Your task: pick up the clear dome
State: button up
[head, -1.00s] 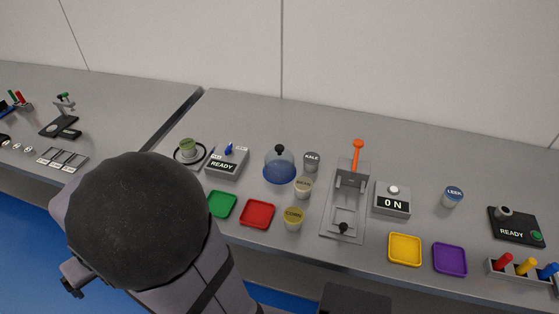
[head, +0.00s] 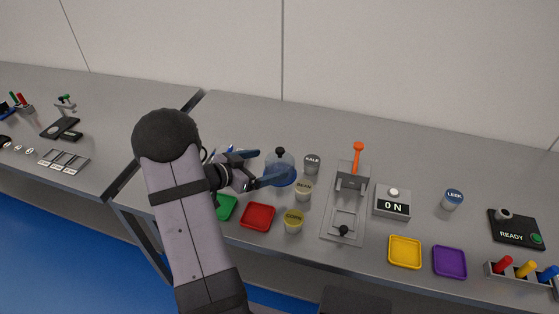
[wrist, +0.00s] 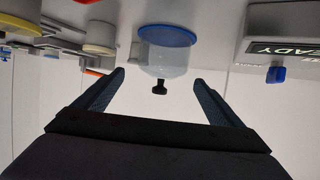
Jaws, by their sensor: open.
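The clear dome (head: 284,165) with its black knob stands on a blue round base (head: 284,181) on the grey bench. It also shows in the wrist view (wrist: 166,62), which is upside down, with the knob pointing down the picture. My gripper (head: 260,168) is just left of the dome in the head view, fingers pointing at it. In the wrist view my gripper (wrist: 158,78) is open and empty, with the dome and knob lined up between the fingertips. Whether a fingertip touches the dome I cannot tell.
Kale (head: 312,163), bean (head: 303,190) and corn (head: 293,221) tubs stand close right of the dome. A lever press (head: 345,205) stands farther right. Red (head: 258,215) and green (head: 226,207) trays lie in front. My arm mostly hides the READY box, which shows in the wrist view (wrist: 285,32).

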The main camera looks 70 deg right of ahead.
aim_at(280, 160)
jog(key=shift+p+x, duration=1.2)
jog(key=shift+x, duration=2.45)
jog(key=shift+w, duration=0.2)
jog(key=c, duration=1)
jog(key=shift+c, duration=0.2)
jog(key=shift+r+b, duration=0.55)
jog(key=shift+r, duration=4.45)
